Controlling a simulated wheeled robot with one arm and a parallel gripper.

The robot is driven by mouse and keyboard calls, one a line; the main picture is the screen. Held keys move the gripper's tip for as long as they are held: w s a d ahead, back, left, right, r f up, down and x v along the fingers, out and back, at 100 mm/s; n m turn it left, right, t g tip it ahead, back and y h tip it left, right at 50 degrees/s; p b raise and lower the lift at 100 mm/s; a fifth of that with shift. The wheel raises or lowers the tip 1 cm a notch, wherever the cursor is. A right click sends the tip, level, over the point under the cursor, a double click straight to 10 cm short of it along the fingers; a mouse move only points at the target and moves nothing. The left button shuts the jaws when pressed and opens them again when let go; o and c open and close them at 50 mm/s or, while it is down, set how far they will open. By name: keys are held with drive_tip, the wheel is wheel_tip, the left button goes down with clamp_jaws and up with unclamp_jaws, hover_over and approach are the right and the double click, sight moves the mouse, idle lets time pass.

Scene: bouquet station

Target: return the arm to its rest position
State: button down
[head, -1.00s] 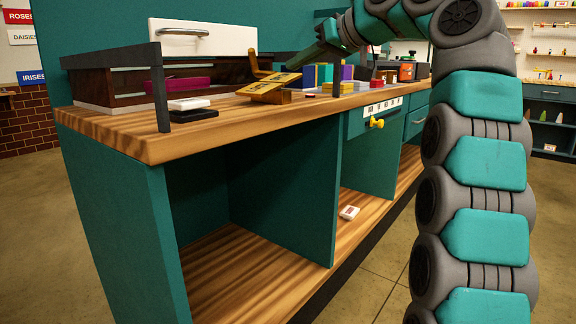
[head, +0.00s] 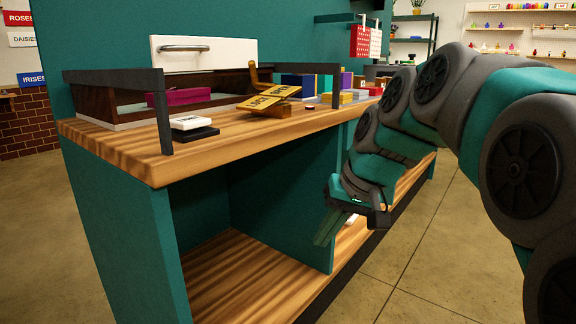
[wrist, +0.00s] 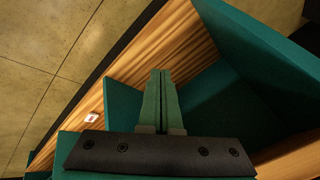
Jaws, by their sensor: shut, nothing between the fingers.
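My gripper (head: 326,228) is shut and empty. In the head view it hangs below the counter top, in front of the counter's open lower shelf, with its fingers pointing down and to the left. In the wrist view the two green fingers (wrist: 160,84) lie together, with the wooden lower shelf and green panels beyond them. My arm reaches in from the right side of the head view and bends down to the gripper.
The wooden counter (head: 110,150) has a dark rail at its left end. A yellow sign on a wooden stand (head: 268,98) and several coloured boxes stand on it. A small white box (wrist: 91,117) lies on the lower shelf (wrist: 130,70). Open floor (head: 440,270) lies right of the counter.

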drive_tip(key=s+d+f+g+h, duration=0.1)
drive_tip(key=s+d+f, duration=0.1)
drive_tip(key=s+f, duration=0.4)
drive_tip(key=s+d+f+g+h+p, duration=0.1)
drive_tip(key=s+f, duration=0.5)
drive_tip(key=s, duration=0.6)
drive_tip(key=s+d+f+g+h+p, duration=0.1)
drive_tip(key=s+d+f+g+h, duration=0.1)
drive_tip(key=s+d+f, duration=0.3)
drive_tip(key=s+g, duration=0.1)
drive_tip(key=s, duration=0.3)
drive_tip(key=shift+s+d+f+m, duration=0.15)
drive_tip(key=shift+s+f+m, duration=0.15)
drive_tip(key=shift+s+f, duration=0.1)
